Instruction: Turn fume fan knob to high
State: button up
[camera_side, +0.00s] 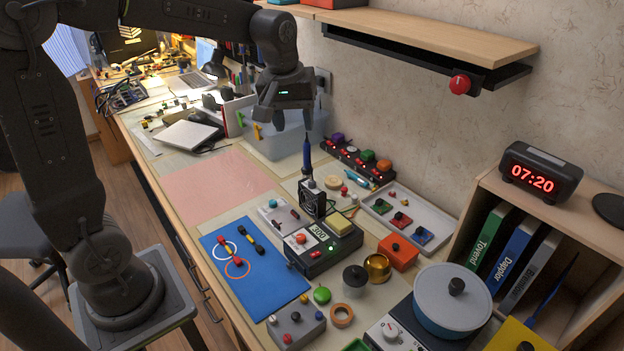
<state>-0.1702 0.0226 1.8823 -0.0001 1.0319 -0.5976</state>
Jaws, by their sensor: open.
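A red knob (460,84) sits on the front right end of a flat black unit (400,52) fixed under the wooden wall shelf. A small pale mark shows on the knob face; I cannot read any settings around it. My gripper (285,120) is open and empty, pointing down above the back of the bench. It is well left of the red knob and apart from it.
The wooden shelf (420,24) overhangs the bench. A soldering station (322,245), a blue mat (250,275), a pot (452,300) and small parts crowd the bench. A clock (540,172) stands on a bookcase at right. The wall left of the knob is bare.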

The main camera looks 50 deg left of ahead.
aim_at(312, 182)
jog(key=w+a+f+n+g, duration=0.2)
jog(key=w+a+f+n, duration=0.4)
jog(key=w+a+f, duration=0.3)
jog(key=f, duration=0.5)
jog(key=w+f, duration=0.1)
jog(key=f, duration=0.4)
jog(key=d+f, duration=0.1)
jog(key=f, duration=0.4)
jog(key=shift+w+d, duration=0.1)
jog(key=shift+w, duration=0.15)
jog(key=shift+c, duration=0.5)
grip_shut()
